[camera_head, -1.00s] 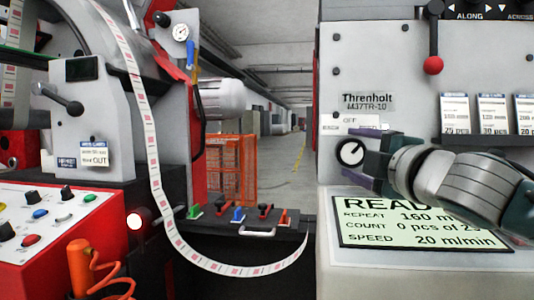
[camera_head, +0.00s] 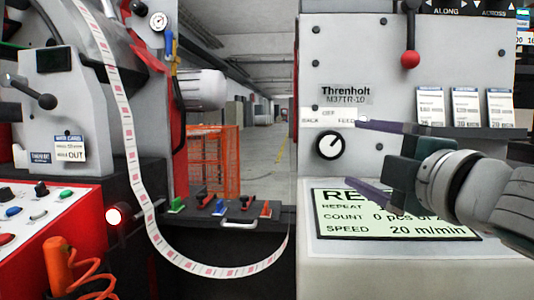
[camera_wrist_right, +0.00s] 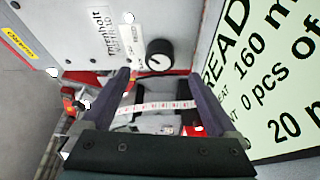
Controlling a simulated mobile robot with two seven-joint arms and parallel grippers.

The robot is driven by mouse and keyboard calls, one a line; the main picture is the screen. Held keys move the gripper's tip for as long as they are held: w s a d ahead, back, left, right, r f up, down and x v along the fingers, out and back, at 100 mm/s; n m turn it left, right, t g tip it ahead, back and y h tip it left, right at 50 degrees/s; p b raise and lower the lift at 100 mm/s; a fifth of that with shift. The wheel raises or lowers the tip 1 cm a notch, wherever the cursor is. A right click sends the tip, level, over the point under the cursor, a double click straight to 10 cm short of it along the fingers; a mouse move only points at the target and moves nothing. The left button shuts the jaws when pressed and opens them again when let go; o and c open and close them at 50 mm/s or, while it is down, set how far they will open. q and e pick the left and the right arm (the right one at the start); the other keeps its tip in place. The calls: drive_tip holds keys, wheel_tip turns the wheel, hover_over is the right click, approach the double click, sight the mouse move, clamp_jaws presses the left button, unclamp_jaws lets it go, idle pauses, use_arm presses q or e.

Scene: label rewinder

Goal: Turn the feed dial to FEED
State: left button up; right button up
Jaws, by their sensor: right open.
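The feed dial (camera_head: 329,145) is a round black knob with a white line, on the grey panel of the rewinder. It also shows in the right wrist view (camera_wrist_right: 159,55). Small BACK, OFF and FEED labels (camera_head: 329,117) sit above it. I cannot tell firmly which label the line points at. My right gripper (camera_head: 356,151) is open and empty. Its two purple fingers point left, one above the other, with their tips just right of the dial in the head view. In the right wrist view the dial appears beyond the fingertips, apart from them. My left gripper is out of view.
A green display (camera_head: 345,243) lies below the dial, behind my right gripper. A red-knobbed lever (camera_head: 410,58) and several cards (camera_head: 467,107) on a dark ledge are above it.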

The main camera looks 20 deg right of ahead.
drive_tip(key=shift+s+a, duration=0.15)
drive_tip(key=shift+s, duration=0.8)
